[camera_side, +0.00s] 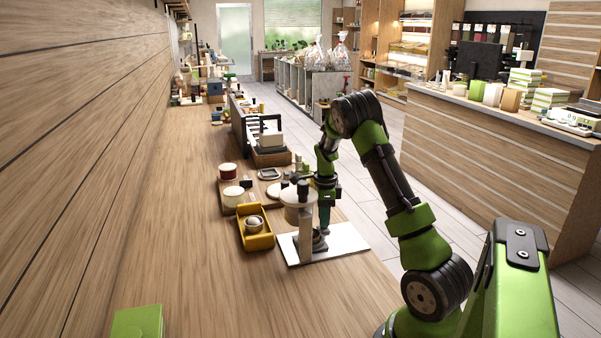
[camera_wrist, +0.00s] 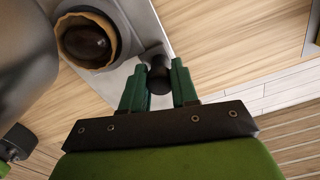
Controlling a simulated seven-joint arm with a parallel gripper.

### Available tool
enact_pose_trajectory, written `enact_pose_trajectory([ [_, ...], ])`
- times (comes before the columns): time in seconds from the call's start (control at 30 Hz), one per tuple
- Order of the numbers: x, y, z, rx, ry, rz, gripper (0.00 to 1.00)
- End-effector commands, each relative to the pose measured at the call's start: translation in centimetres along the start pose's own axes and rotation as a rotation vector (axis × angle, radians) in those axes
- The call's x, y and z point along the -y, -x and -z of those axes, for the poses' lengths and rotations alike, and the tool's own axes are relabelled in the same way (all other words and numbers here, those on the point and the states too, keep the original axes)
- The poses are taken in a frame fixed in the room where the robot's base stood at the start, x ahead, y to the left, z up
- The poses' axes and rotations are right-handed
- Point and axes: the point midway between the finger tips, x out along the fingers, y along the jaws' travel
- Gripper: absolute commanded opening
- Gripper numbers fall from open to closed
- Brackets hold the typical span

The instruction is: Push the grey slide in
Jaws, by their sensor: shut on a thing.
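My gripper (camera_wrist: 157,74) has green fingers on both sides of a black knob (camera_wrist: 159,82) and is shut on it. The knob joins the edge of the grey slide (camera_wrist: 138,25). On the slide sits a round tan cup or ring (camera_wrist: 112,22) with a dark brown centre. In the side view my gripper (camera_side: 324,222) is low over the white base plate (camera_side: 345,241), just right of the press post (camera_side: 305,235). The press's cream round head (camera_side: 297,197) is above. The slide is mostly hidden there, so how far in it sits cannot be told.
A yellow tray (camera_side: 257,242) holding a round pale item stands left of the press. Pots, including a red-and-white one (camera_side: 228,171), and a box in a wooden holder (camera_side: 271,157) stand behind. Bare bench lies in front, with a green box (camera_side: 138,322) near the camera.

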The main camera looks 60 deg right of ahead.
Motion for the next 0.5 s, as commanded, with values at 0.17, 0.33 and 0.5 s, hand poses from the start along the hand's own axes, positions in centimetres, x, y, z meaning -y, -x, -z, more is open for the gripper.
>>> enact_pose_trajectory([
  [0.17, 0.03, 0.10, 0.00, 0.002, 0.000, 0.001, 0.00],
  [0.33, 0.03, 0.08, 0.03, 0.002, 0.000, 0.001, 0.54],
  [0.5, 0.03, 0.05, 0.05, 0.001, 0.000, 0.000, 0.54],
])
